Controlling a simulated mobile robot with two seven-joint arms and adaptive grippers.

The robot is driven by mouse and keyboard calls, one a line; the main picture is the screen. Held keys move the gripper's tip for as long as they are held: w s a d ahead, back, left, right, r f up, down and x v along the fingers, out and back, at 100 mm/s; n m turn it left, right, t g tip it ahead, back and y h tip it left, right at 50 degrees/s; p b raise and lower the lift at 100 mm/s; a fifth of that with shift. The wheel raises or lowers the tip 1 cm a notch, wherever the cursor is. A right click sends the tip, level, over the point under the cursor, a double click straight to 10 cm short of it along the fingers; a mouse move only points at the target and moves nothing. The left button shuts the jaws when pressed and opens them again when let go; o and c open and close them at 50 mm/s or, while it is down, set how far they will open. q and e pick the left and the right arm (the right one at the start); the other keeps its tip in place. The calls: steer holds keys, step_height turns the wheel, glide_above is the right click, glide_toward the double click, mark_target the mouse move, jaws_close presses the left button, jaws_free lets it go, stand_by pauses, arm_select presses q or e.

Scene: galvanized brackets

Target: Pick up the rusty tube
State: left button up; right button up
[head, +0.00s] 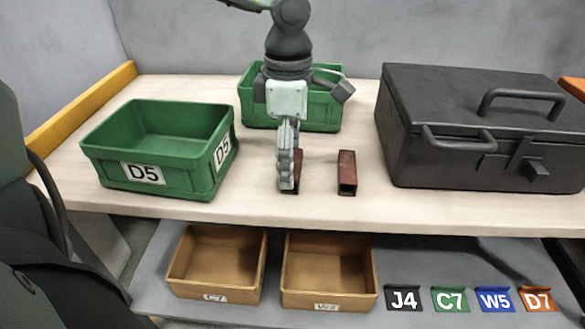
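Two short rusty reddish-brown tubes are at the middle of the table in the head view. One rusty tube (347,173) lies in full view with its open end towards me. The other rusty tube (298,172) is mostly hidden behind the fingers of my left gripper (287,188). That gripper points down, with its fingertips low at the table beside or around this second tube. The fingers are seen edge-on, so the gap between them and any grip on the tube cannot be made out. My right gripper is not in view.
A green D5 bin (157,184) stands left and another green bin (325,113) stands behind my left gripper. A black toolbox (440,160) fills the right. Two brown boxes (216,293) and (327,298) and several coloured labels (450,299) sit on a lower shelf.

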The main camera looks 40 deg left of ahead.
arm_select(q)
steer(key=shift+c, duration=0.8)
steer(key=shift+r, duration=0.1)
